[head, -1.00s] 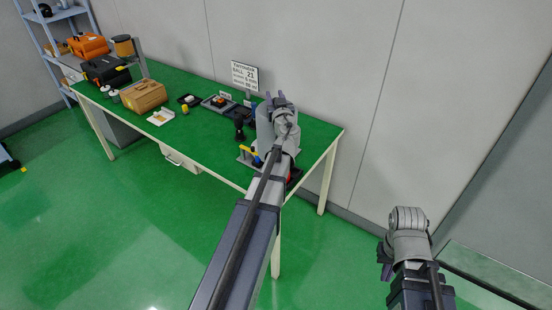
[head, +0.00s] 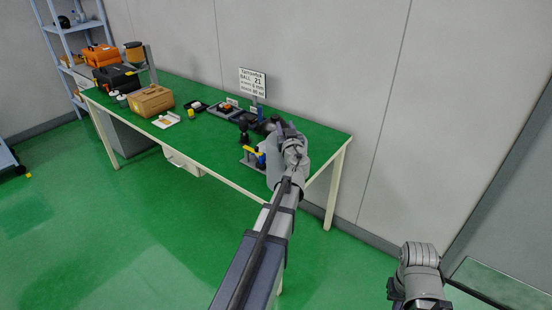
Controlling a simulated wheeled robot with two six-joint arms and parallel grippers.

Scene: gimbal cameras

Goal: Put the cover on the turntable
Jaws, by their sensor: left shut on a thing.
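My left gripper (head: 284,129) is over the right end of the green table, seen from behind its own wrist. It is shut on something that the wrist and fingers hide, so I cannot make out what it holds. I cannot pick out the cover or the turntable with certainty. A grey stand with a yellow bar (head: 253,150) and a blue part is just left of the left wrist, partly hidden by it. My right gripper (head: 396,292) is low at the bottom right, away from the table, and its fingers are mostly hidden or cut off.
The green table (head: 215,135) stands against the wall. A sign (head: 252,82) stands behind small dark trays (head: 222,109). A cardboard box (head: 150,100), a black case (head: 115,77) and an orange case (head: 101,56) are at the left. The table's front middle is clear.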

